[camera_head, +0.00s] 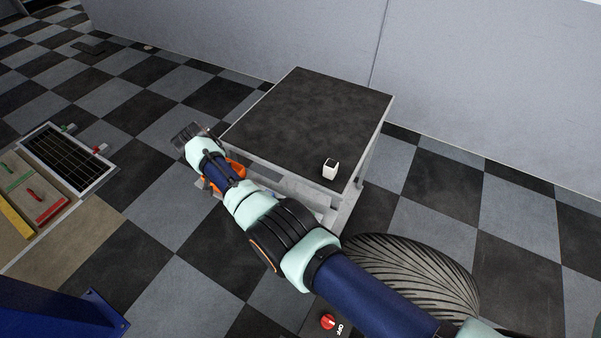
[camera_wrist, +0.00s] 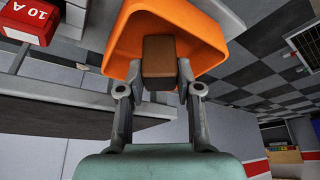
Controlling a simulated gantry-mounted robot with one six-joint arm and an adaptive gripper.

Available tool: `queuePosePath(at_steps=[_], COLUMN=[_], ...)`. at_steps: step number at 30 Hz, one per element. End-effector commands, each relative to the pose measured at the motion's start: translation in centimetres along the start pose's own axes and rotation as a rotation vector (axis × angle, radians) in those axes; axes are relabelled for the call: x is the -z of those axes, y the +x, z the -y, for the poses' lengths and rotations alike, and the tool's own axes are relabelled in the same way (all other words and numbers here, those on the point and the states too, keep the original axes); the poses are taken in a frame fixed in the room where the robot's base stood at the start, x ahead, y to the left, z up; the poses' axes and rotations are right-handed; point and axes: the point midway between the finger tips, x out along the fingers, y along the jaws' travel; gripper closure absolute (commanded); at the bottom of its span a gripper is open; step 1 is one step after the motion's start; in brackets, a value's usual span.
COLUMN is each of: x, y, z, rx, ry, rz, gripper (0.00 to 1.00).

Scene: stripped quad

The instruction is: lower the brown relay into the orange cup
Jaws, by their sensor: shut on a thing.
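The brown relay (camera_wrist: 159,56) is a small box in the wrist view, held between the two grey fingers of my gripper (camera_wrist: 158,80). My gripper is shut on it. The orange cup (camera_wrist: 208,38) opens wide right behind the relay, and the relay shows against its inside. I cannot tell how deep the relay sits relative to the rim. In the head view the orange cup (camera_head: 237,170) shows only in part beside the near left side of the table, mostly covered by my arm.
A red block marked 10 A (camera_wrist: 28,20) sits near the cup in the wrist view. In the head view a dark-topped table (camera_head: 310,110) carries a small white item (camera_head: 330,168) near its front corner. A tray with a black grid (camera_head: 66,157) lies at the left.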

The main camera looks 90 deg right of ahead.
Motion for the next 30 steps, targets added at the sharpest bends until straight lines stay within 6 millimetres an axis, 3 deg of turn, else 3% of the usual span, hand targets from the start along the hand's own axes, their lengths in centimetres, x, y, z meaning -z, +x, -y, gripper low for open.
queuePosePath(at_steps=[28,29,30], x=[-0.42,-0.42,-0.42], y=[1.02,1.02,1.02], z=[0.0,0.0,0.0], rx=[0.0,0.0,0.0], ry=[0.0,0.0,0.0], rz=[0.0,0.0,0.0], gripper=[0.95,0.62,0.56])
